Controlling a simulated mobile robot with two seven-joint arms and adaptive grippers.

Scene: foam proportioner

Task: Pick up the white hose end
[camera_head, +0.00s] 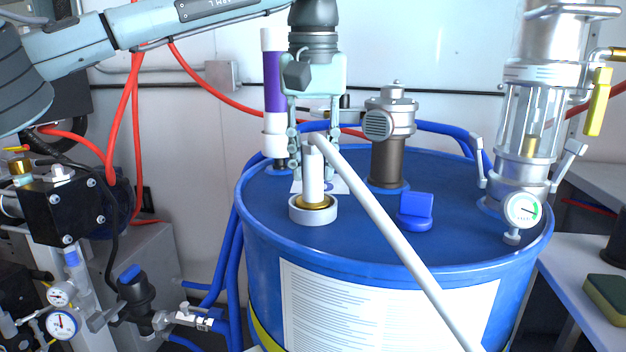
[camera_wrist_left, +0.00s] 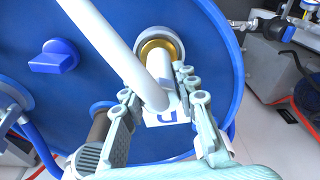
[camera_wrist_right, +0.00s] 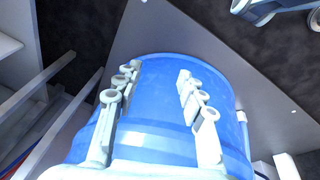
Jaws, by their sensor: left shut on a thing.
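The white hose (camera_head: 385,225) runs from the lower right up to a bend below my left gripper (camera_head: 313,140). Its end section (camera_head: 313,178) points down, upright, into a brass fitting with a grey ring (camera_head: 313,210) on the blue drum's top. My left gripper is shut on the hose at the bend, from above. In the left wrist view the hose (camera_wrist_left: 120,45) passes between the fingers, with the ring (camera_wrist_left: 160,45) beyond. Whether the tip is seated or just above the fitting is unclear. My right gripper (camera_wrist_right: 157,73) is open and empty, facing the drum's side.
The blue drum (camera_head: 262,225) also bears a dark pump column (camera_head: 388,160), a blue cap (camera_head: 415,208) and a clear cylinder with a gauge (camera_head: 522,210). A purple-banded white tube (camera_head: 273,90) stands behind my left gripper. A sponge (camera_head: 606,298) lies on the right bench.

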